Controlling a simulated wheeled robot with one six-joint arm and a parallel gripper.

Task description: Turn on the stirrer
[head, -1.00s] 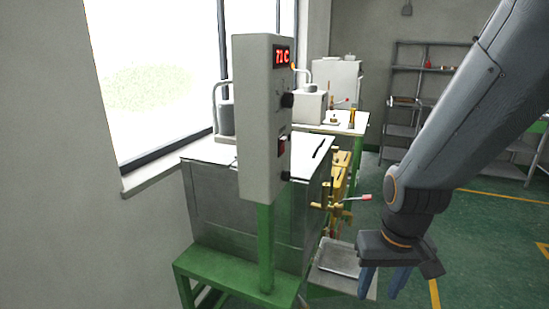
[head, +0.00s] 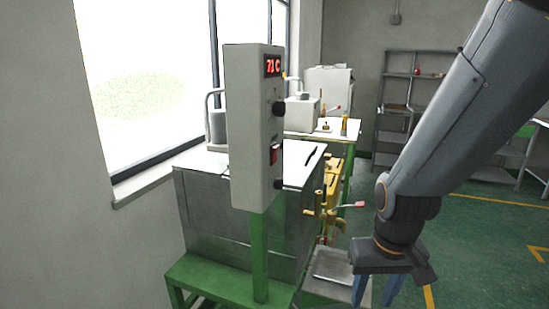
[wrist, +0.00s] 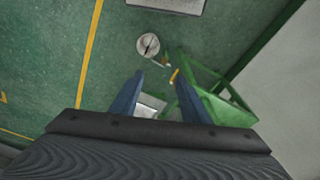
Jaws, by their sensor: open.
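A grey control box (head: 252,130) stands on a green post in front of the metal wax tank (head: 205,215). Its narrow right face has a red 71 C display (head: 273,66), a black knob (head: 279,108), a red switch (head: 274,155) and a small black knob (head: 279,184) low down. Which control belongs to the stirrer is not marked legibly. My gripper (head: 374,289) hangs open and empty, pointing down, right of and below the box, touching nothing. In the wrist view my blue fingers (wrist: 158,95) are apart above the floor.
A green stand (head: 230,280) carries the tank. Grey shelves (head: 400,100) stand at the back. Green floor (head: 480,235) is free at right.

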